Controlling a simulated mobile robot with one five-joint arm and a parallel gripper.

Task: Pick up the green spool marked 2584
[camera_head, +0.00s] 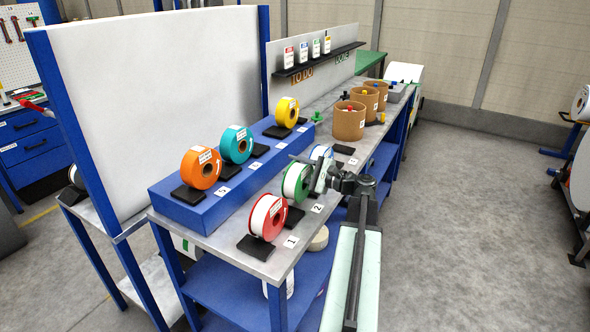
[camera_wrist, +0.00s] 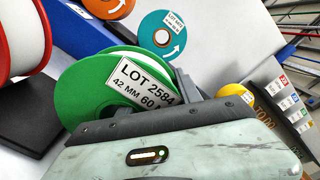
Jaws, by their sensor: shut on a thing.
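The green spool (camera_head: 291,184) with white winding is at the front row of the workbench, by the card marked 2. In the wrist view the green spool (camera_wrist: 85,92) fills the left middle, and its white label reads LOT 2584, 42 MM. My gripper (camera_head: 319,178) is shut on the right side of this spool. The dark jaws hide the lower right part of the spool and the end of its label in the wrist view. A black stand (camera_head: 294,217) shows below it; I cannot tell whether they touch.
A red spool (camera_head: 267,218) stands close in front on the left, and a blue-rimmed spool is partly hidden behind my gripper. Orange (camera_head: 197,168), teal (camera_head: 233,146) and yellow (camera_head: 285,113) spools stand on the blue riser (camera_head: 210,200). Brown tubs (camera_head: 347,122) are farther back.

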